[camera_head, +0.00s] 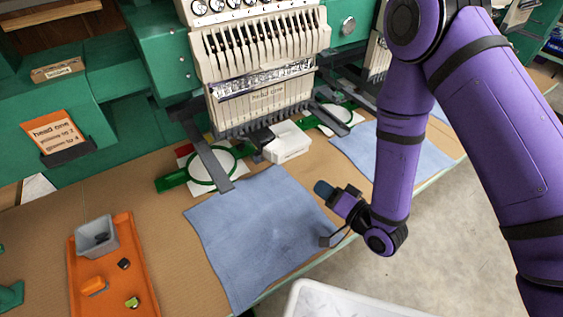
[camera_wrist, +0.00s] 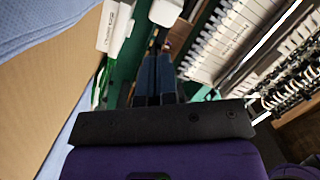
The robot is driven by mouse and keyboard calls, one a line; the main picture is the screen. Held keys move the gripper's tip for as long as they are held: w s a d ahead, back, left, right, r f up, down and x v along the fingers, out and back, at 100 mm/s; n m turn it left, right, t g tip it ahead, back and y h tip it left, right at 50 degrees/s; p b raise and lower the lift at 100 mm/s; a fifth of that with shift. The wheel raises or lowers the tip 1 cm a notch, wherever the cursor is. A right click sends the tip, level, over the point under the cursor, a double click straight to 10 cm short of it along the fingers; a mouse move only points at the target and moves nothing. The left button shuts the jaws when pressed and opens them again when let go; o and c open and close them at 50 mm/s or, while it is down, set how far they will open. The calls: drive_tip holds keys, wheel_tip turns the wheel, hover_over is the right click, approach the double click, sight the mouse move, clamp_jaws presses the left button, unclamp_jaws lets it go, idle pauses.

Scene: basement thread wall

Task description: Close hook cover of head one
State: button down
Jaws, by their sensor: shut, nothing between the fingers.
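A white lettered part also shows at the upper left of the wrist view (camera_wrist: 115,26). My gripper (camera_head: 323,188) is shut and empty, above the blue cloth, to the right of and nearer than the white part. Its dark fingers show together in the wrist view (camera_wrist: 154,75).
Blue cloths (camera_head: 262,232) lie on the brown table. An orange tray (camera_head: 112,265) with a grey bin (camera_head: 96,235) and small items is at left. A white container (camera_head: 345,301) stands at the front edge. A second hoop (camera_head: 335,115) is at right of head one.

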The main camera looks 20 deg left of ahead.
drive_tip(key=s+d+m+y, duration=0.1)
drive_tip(key=m, duration=0.5)
approach(277, 151)
drive_tip(key=shift+g, duration=0.4)
drive_tip(key=x, duration=0.3)
drive_tip(key=f+x, duration=0.1)
drive_tip(key=x, duration=0.1)
drive_tip(key=shift+s+a, duration=0.2)
drive_tip(key=shift+a, duration=0.25)
drive_tip(key=shift+s+a+f, duration=0.1)
